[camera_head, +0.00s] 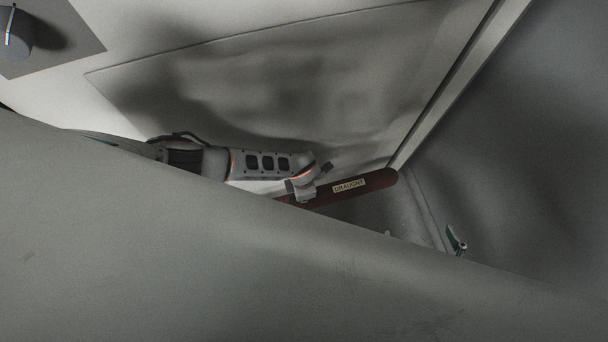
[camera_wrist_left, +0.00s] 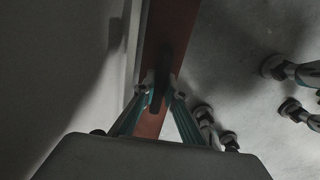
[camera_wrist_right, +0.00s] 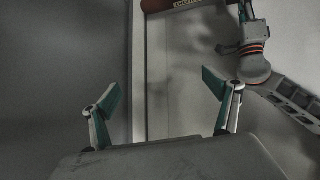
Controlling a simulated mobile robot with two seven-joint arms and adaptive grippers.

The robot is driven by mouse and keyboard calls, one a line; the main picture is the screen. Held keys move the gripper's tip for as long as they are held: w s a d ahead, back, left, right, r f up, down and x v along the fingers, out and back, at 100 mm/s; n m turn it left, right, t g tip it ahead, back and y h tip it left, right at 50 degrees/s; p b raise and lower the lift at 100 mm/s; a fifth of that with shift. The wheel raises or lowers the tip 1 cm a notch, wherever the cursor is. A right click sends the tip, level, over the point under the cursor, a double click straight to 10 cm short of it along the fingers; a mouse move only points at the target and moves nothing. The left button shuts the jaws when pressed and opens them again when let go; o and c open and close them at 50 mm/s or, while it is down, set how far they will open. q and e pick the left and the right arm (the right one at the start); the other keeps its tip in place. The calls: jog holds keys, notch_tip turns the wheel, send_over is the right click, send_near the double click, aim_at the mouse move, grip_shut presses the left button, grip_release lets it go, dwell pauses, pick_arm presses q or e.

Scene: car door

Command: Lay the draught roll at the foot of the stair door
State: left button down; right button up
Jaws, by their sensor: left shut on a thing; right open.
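The draught roll (camera_head: 362,183) is a long dark red-brown roll with a pale "DRAUGHT" label. My left gripper (camera_head: 305,197) is shut on it; the left wrist view shows both fingers (camera_wrist_left: 159,88) against the roll (camera_wrist_left: 168,35). In that view the roll runs beside a pale upright strip, with speckled floor on its other side. I cannot tell whether it touches the floor. Its near part is hidden in the head view. My right gripper (camera_wrist_right: 160,105) is open and empty, below the roll (camera_wrist_right: 185,4) in the right wrist view. I cannot tell which surface is the stair door.
A large grey surface (camera_head: 180,240) hides the lower left of the head view. A pale post or edge (camera_head: 455,85) runs down to the roll's far end. A grey cylinder (camera_head: 18,32) stands at the upper left. Speckled floor (camera_wrist_left: 240,60) lies right of the roll.

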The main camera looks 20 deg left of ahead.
pick_arm(q)
jog(key=f+b, duration=0.2)
jog(key=f, duration=0.1)
jog(key=f+b, duration=0.2)
jog(key=f, duration=0.2)
jog(key=s+f+b, duration=0.1)
jog(key=f+b, duration=0.1)
jog(key=f, duration=0.2)
jog(key=shift+d, duration=0.1)
jog(key=f+b, duration=0.2)
jog(key=w+f+b, duration=0.1)
jog(key=f, duration=0.1)
jog(key=shift+w+f+b, duration=0.15)
jog(key=shift+f+b, duration=0.1)
jog(key=shift+b, duration=0.1)
pick_arm(e)
jog(key=w+a+r+m+t+y, duration=0.1)
jog(key=a+m, duration=0.3)
jog(key=a, duration=0.5)
jog(key=shift+w+a+r+t+y, duration=0.2)
jog(key=shift+r+t+y, duration=0.2)
jog(key=shift+r+y, duration=0.3)
pick_arm(q)
jog(key=shift+f, duration=0.15)
jog(key=c, duration=2.5)
grip_release()
jog(key=shift+f, duration=0.1)
jog(key=o, duration=0.4)
pick_arm(e)
jog(key=shift+s+a, duration=0.1)
